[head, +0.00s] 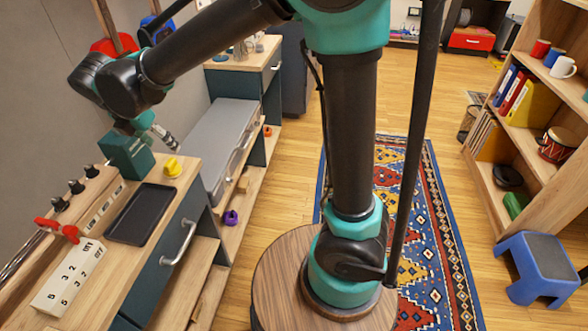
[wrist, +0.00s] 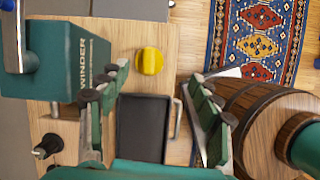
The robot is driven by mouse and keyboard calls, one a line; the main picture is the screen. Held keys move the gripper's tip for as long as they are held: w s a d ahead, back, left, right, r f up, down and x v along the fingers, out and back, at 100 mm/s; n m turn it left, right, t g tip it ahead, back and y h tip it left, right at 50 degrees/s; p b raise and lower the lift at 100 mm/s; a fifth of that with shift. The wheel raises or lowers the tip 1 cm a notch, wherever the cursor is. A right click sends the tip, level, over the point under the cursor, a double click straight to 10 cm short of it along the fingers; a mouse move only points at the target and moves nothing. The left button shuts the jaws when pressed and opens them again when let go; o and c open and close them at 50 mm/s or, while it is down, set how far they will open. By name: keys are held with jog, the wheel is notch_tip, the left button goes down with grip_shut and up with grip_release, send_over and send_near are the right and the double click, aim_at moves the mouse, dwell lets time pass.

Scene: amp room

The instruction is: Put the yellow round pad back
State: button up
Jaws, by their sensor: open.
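The yellow round pad (head: 172,167) lies on the wooden counter top, beside the green winder box. It also shows in the wrist view (wrist: 150,61), just beyond my fingertips and roughly between their lines. My gripper (wrist: 158,76) is open and empty, with its two fingers spread wide. In the head view my gripper (head: 166,138) is above the counter, behind the winder box and near the pad; its fingers are partly hidden there. A black tray (head: 140,214) lies empty on the counter, nearer than the pad; the wrist view shows it between my fingers (wrist: 143,130).
The green winder box (head: 126,155) stands close to the left of the pad. Black knobs, a red clamp (head: 57,230) and a white number block (head: 68,277) line the counter. A grey-topped case (head: 222,135) lies beyond. A patterned rug (head: 425,220) covers the floor.

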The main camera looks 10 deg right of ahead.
jog(key=w+d+f+m+y, duration=0.1)
jog(key=d+f+m, duration=0.2)
jog(key=d+m, duration=0.55)
jog(key=w+d+f+m, duration=0.15)
jog(key=d+m, duration=0.25)
jog(key=d, duration=1)
jog(key=s+d+f+m, duration=0.4)
jog(key=s+d+m, duration=0.1)
jog(key=d+m, duration=0.3)
jog(key=s+d+f+m, duration=0.5)
jog(key=s+d+m, duration=0.1)
jog(key=d+m, duration=0.3)
jog(key=shift+d+y, duration=0.4)
jog(key=shift+d, duration=0.05)
